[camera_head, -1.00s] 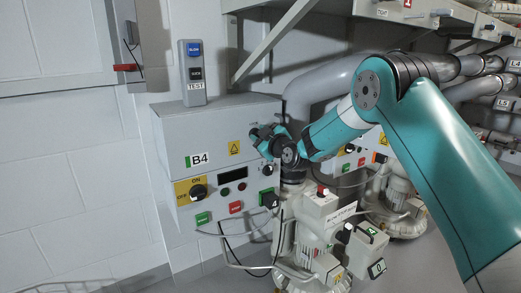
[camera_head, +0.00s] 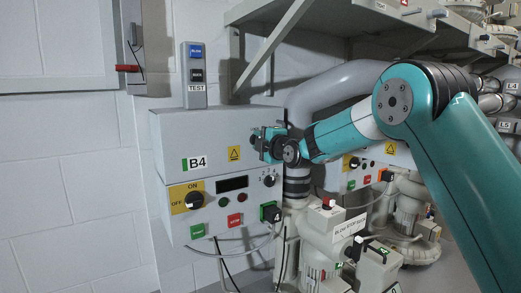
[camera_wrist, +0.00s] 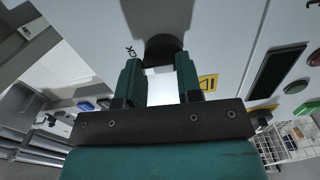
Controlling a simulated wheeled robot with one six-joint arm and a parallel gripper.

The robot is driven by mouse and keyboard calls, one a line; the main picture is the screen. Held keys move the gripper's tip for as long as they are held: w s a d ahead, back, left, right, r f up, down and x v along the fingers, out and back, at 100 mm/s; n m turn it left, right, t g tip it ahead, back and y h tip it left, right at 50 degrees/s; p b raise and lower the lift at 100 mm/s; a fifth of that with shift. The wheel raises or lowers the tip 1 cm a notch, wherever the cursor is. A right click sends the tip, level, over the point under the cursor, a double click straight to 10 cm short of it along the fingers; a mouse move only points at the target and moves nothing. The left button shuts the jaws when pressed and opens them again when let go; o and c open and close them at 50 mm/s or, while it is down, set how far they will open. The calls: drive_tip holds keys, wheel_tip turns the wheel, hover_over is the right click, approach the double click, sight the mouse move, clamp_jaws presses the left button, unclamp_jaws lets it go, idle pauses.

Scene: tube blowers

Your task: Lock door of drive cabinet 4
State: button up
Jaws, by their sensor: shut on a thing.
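The grey drive cabinet (camera_head: 215,125), labelled B4, hangs on the wall left of centre in the head view. Its front has an ON/OFF rotary switch (camera_head: 194,200), a dark display and several push buttons. My gripper (camera_head: 258,142) is at the upper right of this front. In the wrist view, my gripper (camera_wrist: 160,72) has its two fingers at a dark round lock knob (camera_wrist: 163,46) and is shut on it. Letters ending in "CK" show beside the knob. The knob's turned position is hard to tell, and my gripper hides it in the head view.
A TEST box (camera_head: 194,75) stands on top of the cabinet. A shelf (camera_head: 330,20) is above, and a thick grey pipe (camera_head: 315,90) runs close on the right. A blower (camera_head: 325,235) stands below right. A red-handled wall box (camera_head: 128,68) is at the left.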

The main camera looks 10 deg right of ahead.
drive_tip(key=shift+n+b, duration=0.35)
drive_tip(key=shift+n, duration=0.15)
drive_tip(key=o, duration=0.9)
drive_tip(key=shift+o, duration=0.2)
drive_tip(key=v, duration=1.7)
drive_tip(key=shift+s+p, duration=0.2)
drive_tip(key=shift+p, duration=0.25)
drive_tip(key=shift+d, duration=0.1)
